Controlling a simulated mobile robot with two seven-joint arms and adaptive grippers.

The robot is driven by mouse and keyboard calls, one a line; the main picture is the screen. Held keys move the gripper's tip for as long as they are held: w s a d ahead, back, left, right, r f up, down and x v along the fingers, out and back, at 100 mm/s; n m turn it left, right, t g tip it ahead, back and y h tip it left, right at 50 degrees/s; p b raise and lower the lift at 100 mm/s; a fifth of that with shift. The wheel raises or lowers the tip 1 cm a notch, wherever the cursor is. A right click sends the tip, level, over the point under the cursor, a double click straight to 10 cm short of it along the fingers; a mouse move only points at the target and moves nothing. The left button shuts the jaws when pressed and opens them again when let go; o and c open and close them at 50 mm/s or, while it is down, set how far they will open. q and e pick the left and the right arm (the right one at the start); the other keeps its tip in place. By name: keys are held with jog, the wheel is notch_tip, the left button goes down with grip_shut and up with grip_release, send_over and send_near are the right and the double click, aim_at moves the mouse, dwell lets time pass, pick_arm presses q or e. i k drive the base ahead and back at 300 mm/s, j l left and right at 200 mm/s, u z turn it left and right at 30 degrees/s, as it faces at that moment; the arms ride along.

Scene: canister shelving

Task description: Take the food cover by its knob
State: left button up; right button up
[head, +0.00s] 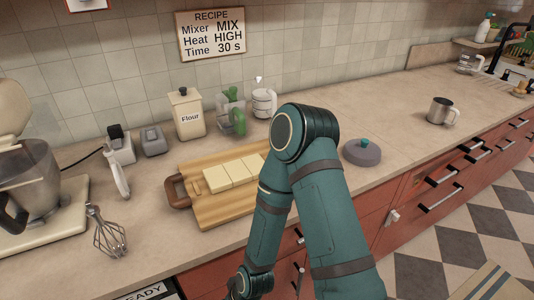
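A low round grey lid with a small teal knob, which looks like the food cover (362,153), sits on the counter just right of my arm's elbow. Its knob (365,143) points up and nothing touches it. One teal arm of mine rises from the bottom edge, bends at the elbow beside the lid and runs back down to the lower edge. Its gripper is out of the picture. My other gripper is not seen either.
A wooden board (211,212) with pale blocks (217,180) lies left of my arm, partly hidden by it. A metal mug (440,111) stands right; the counter between lid and mug is clear.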

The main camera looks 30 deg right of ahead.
aim_at(363, 152)
jog(key=z, duration=1.8)
jog(key=i+l, duration=0.1)
jog(key=l, duration=0.2)
